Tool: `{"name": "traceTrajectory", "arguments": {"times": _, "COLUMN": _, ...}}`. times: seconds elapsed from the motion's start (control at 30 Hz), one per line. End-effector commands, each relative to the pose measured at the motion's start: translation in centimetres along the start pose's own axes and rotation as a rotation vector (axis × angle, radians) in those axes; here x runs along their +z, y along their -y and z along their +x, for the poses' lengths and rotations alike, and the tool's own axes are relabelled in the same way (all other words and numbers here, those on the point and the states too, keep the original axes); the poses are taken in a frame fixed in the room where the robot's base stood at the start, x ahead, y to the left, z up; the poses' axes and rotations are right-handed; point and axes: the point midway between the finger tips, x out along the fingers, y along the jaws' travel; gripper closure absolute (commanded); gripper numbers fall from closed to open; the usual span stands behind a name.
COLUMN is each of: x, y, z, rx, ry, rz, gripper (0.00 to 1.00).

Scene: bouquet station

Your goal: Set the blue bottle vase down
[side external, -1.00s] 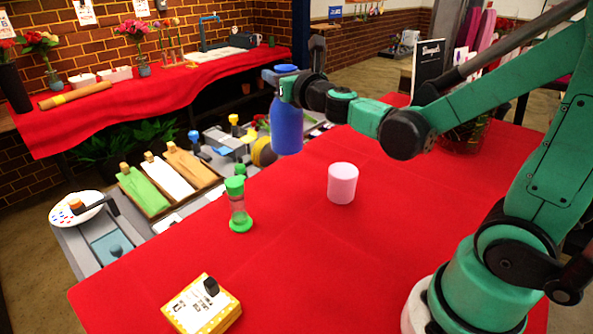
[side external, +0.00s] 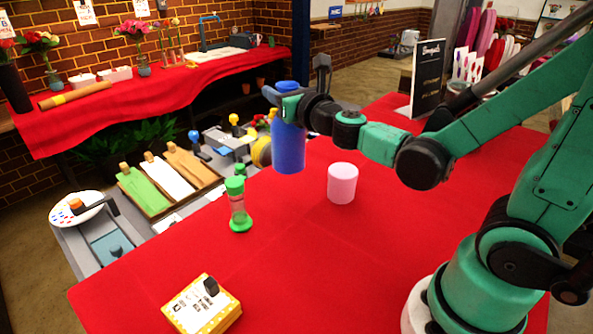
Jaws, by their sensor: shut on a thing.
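The blue bottle vase (side external: 288,150) is upright at the far part of the red-covered table (side external: 330,265). My gripper (side external: 285,103) is shut on the vase at its neck and upper part, partly hiding it. The vase's base appears at or just above the red cloth; I cannot tell whether it touches.
A pale pink cylinder (side external: 342,184) stands just right of and nearer than the vase. A green-capped hourglass-like bottle (side external: 238,205) stands to the left. A yellow box (side external: 202,304) lies at the front. A black sign (side external: 428,78) stands behind my arm. The front middle cloth is clear.

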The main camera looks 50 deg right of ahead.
Motion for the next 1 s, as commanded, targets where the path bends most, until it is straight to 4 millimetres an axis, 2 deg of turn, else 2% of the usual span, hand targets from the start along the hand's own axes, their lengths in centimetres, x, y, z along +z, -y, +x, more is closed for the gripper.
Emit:
{"name": "traceTrajectory", "arguments": {"times": 0.23, "x": 0.0, "y": 7.0, "z": 1.1, "rx": -0.349, "ry": 0.000, "rz": -0.001, "gripper": 1.00}}
{"name": "traceTrajectory", "arguments": {"times": 0.47, "x": -0.2, "y": 13.9, "z": 0.1, "rx": -0.722, "ry": -0.001, "rz": 0.000, "gripper": 1.00}}
{"name": "traceTrajectory", "arguments": {"times": 0.7, "x": -0.6, "y": 20.3, "z": -3.2, "rx": -1.140, "ry": 0.000, "rz": 0.000, "gripper": 1.00}}
{"name": "traceTrajectory", "arguments": {"times": 0.9, "x": -1.1, "y": 23.9, "z": -7.2, "rx": -1.489, "ry": 0.000, "rz": 0.000, "gripper": 1.00}}
{"name": "traceTrajectory", "arguments": {"times": 1.0, "x": -1.4, "y": 25.0, "z": -9.2, "rx": -1.657, "ry": 0.000, "rz": 0.000, "gripper": 1.00}}
